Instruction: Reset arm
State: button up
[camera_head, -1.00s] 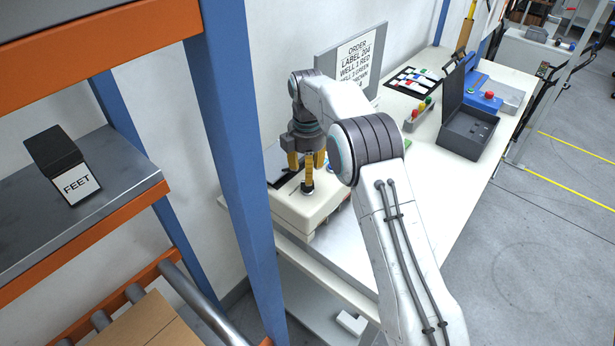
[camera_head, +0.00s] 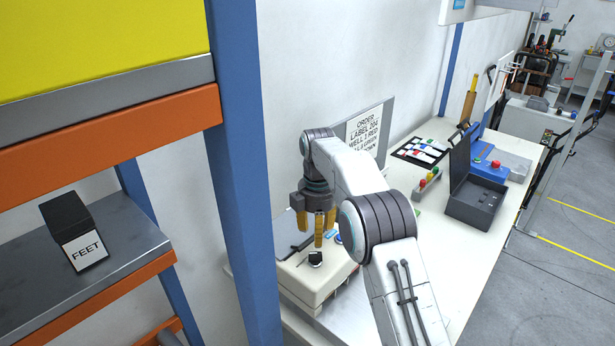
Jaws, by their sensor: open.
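My gripper (camera_head: 315,226) points down with its yellow fingers spread and nothing between them. It hangs above a cream box-shaped device (camera_head: 312,282) at the near end of the white table. A black knob (camera_head: 315,258) on the device's top is just below the fingers, apart from them. My white arm reaches in from the lower right and hides part of the device and table.
A blue-and-orange rack with a box labelled FEET (camera_head: 77,235) stands at the left. On the white table (camera_head: 435,262) are an order sign (camera_head: 362,132), a black tray (camera_head: 420,150), a bottle rack (camera_head: 428,185), an open dark case (camera_head: 473,205) and a blue device (camera_head: 490,170).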

jog(key=s+d+r+m+t, duration=0.1)
jog(key=s+d+r+m, duration=0.3)
jog(key=s+r, duration=0.3)
jog(key=s+d+r+m+t, duration=0.1)
jog(key=s+d+r+m, duration=0.25)
jog(key=s+r, duration=0.3)
jog(key=s+d+f+m+t, duration=0.1)
jog(key=s+m, duration=0.4)
jog(key=s, duration=0.6)
jog(key=s+d+f+m+t, duration=0.1)
jog(key=s+d+f+m, duration=0.2)
jog(key=s, duration=0.8)
jog(key=m, duration=0.2)
jog(key=shift+s+d+f+m+t+b, duration=0.15)
jog(key=shift+s+d+m+t+b, duration=0.15)
jog(key=shift+m+t, duration=0.1)
